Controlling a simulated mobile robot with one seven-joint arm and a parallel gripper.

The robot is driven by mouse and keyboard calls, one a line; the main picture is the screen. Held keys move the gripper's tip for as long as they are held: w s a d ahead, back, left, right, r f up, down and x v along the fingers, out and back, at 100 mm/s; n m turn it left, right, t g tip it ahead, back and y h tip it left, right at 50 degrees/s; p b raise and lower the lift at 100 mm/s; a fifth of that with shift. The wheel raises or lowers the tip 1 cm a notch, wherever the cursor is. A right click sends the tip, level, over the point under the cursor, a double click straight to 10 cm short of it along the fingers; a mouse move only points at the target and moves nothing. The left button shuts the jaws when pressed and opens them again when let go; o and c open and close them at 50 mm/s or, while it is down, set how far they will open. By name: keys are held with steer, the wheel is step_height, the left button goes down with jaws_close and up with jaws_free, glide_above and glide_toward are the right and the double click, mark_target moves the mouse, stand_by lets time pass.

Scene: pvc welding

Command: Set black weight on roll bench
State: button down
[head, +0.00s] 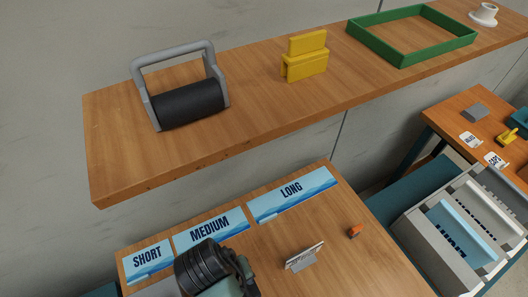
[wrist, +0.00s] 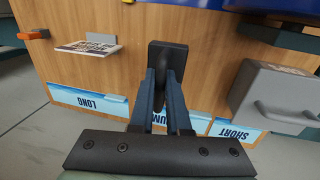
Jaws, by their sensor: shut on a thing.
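In the wrist view, my gripper (wrist: 165,80) is shut on a black block, the black weight (wrist: 168,53). The weight sits between the fingertips, over a wooden bench top (wrist: 110,72). I cannot tell whether it touches the wood. In the head view, the wooden bench (head: 330,270) carries blue labels SHORT (head: 148,258), MEDIUM (head: 209,231) and LONG (head: 291,194). My dark wrist covers part of this bench at the bottom, and the fingers and weight are hidden there.
A small card stand (head: 304,257) and an orange piece (head: 354,231) stand on the bench. A grey box-like object (wrist: 275,95) is right of my gripper in the wrist view. Above, a shelf (head: 250,105) holds a black roller (head: 188,103), a yellow block (head: 305,62) and a green frame (head: 400,58).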

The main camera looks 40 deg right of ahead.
mark_target(245, 287)
step_height(245, 287, down, 5)
steer(key=shift+s+r, duration=0.1)
steer(key=shift+f, duration=2.45)
steer(key=shift+f, duration=0.15)
steer(key=c, duration=0.9)
jaws_free()
steer(key=r, duration=0.4)
steer(key=a+r, duration=0.1)
steer(key=r, duration=0.3)
steer(key=a+r, duration=0.1)
steer(key=r, duration=0.3)
steer(key=shift+w+a, duration=0.15)
steer(key=shift+w, duration=0.25)
